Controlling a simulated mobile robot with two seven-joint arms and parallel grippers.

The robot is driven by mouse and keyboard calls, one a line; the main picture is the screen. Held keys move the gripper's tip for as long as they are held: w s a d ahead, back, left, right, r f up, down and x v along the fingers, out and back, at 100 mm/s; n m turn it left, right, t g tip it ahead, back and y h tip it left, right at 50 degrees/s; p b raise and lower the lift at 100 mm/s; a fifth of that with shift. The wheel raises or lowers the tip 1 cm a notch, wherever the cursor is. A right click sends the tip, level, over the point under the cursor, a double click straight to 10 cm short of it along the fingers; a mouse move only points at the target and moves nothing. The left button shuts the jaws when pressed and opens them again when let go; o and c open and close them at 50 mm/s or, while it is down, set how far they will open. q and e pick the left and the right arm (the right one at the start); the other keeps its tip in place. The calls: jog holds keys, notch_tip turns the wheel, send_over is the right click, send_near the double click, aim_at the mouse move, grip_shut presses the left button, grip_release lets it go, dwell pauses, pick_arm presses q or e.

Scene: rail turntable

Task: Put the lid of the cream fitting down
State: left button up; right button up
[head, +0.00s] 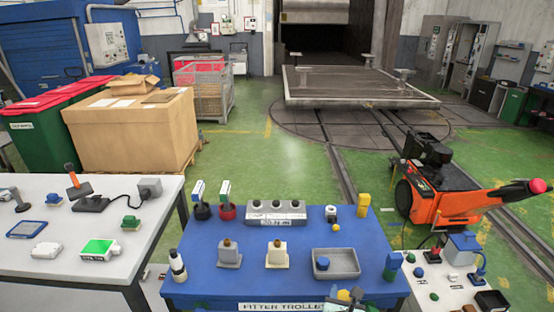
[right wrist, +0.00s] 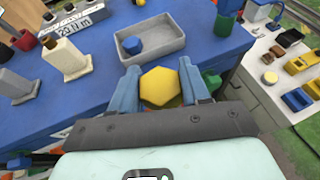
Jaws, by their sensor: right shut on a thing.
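The cream fitting (head: 277,254) stands upright on the blue trolley top (head: 205,283), with a brown stub showing at its top; it also shows at the left of the right wrist view (right wrist: 68,62). My right gripper (right wrist: 160,88) is shut on a yellow hexagonal lid (right wrist: 160,86), held between its blue fingers. In the head view my right gripper (head: 344,297) is at the trolley's front edge, right of the cream fitting and below the grey tray, partly cut off by the frame. My left gripper is not in view.
A grey fitting (head: 229,253) stands left of the cream one. The grey tray (head: 347,273) holds a blue hexagonal piece (head: 323,263). Behind stand a grey block with holes (head: 276,212) and cups with tools. A white side table (head: 448,297) with small parts is at the right.

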jog(key=s+f+n+y, duration=0.35)
jog(key=s+f, duration=0.25)
jog(key=f, duration=0.6)
jog(key=w+a+r+n+g+y, duration=0.2)
jog(key=w+a+r+n+y, duration=0.2)
jog(key=a+r+n+y, duration=0.7)
jog(key=w+a+f+n+g+y, duration=0.1)
jog(key=w+a+f+g, duration=0.2)
jog(key=a+f+g, duration=0.1)
jog(key=shift+w+a+f+g, duration=0.4)
jog(key=shift+f+g, duration=0.1)
jog(key=shift+f, duration=0.75)
